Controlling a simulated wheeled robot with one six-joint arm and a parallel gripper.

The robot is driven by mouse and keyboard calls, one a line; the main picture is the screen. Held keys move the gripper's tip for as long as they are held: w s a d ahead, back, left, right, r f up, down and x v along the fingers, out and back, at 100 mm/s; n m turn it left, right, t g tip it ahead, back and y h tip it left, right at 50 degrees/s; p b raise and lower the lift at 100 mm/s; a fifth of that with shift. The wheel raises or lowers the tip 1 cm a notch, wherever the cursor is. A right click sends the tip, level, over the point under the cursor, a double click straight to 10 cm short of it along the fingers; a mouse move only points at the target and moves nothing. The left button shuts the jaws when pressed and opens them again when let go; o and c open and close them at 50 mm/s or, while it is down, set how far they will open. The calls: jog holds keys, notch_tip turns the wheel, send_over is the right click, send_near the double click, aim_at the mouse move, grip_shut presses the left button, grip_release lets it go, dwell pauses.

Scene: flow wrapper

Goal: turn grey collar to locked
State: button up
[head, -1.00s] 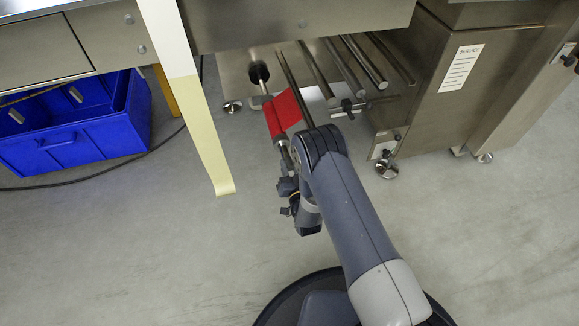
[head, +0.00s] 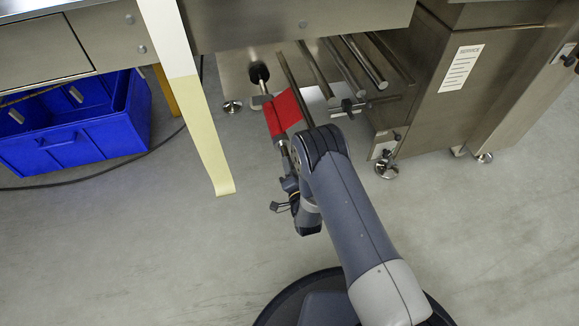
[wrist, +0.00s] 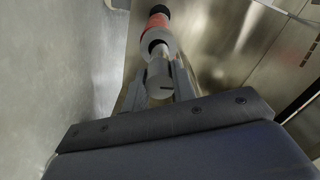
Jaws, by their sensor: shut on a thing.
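The grey collar (wrist: 159,74) is a pale cylinder with a small dark mark on its near end, seen in the wrist view. It is on the near end of the shaft that carries a red roll (wrist: 157,22). My gripper (wrist: 160,82) is shut on the collar, one finger on each side of it. In the head view the red roll (head: 283,111) lies under the machine, and my gripper (head: 285,150) is at its near end. There the collar is mostly hidden by my arm, and its lock position cannot be read.
Several metal bars (head: 347,66) run beside the roll under the machine. A steel cabinet (head: 450,110) with a service label stands at right. A pale film strip (head: 207,130) hangs at left, near a blue crate (head: 75,130). The floor in front is clear.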

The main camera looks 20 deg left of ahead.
jog(key=shift+m, duration=0.8)
jog(key=o, duration=1)
